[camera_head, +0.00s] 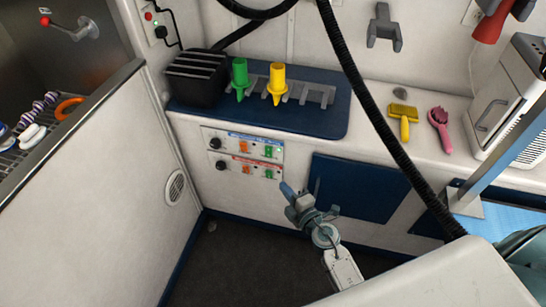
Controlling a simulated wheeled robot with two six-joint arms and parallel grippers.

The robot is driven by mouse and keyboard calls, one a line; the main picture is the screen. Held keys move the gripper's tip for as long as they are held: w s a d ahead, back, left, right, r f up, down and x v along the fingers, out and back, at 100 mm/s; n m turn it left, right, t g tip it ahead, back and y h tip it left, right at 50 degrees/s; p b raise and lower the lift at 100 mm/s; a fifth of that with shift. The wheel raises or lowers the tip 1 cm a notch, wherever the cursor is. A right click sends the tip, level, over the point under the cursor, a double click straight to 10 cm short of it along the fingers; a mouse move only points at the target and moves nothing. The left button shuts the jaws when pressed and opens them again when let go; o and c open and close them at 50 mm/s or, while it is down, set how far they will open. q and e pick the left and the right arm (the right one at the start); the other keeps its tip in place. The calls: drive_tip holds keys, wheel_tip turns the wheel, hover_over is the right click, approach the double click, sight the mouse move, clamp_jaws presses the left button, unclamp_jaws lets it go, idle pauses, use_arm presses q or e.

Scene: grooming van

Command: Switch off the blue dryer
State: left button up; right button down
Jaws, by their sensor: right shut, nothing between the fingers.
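A white control panel (243,158) on the front of the counter has two rows of controls. The upper row has a blue-labelled strip (252,138), a black knob (214,143), an orange switch (244,146) and a green switch (268,151). The lower row has a red strip and similar controls. Their on or off positions are too small to tell. No blue dryer body is clearly seen. My right gripper (290,193) is shut and empty, just below and right of the panel, apart from it in the picture. My left gripper is not in view.
Green (240,79) and yellow (277,84) nozzles stand on a blue mat (333,125) above the panel. A black hose (366,110) hangs across the right side. A yellow brush (404,118) and pink brush (439,128) lie on the counter.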

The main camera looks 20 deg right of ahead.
sight(266, 155)
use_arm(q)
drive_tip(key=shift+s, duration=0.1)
use_arm(e)
drive_tip(key=shift+s+r, duration=0.1)
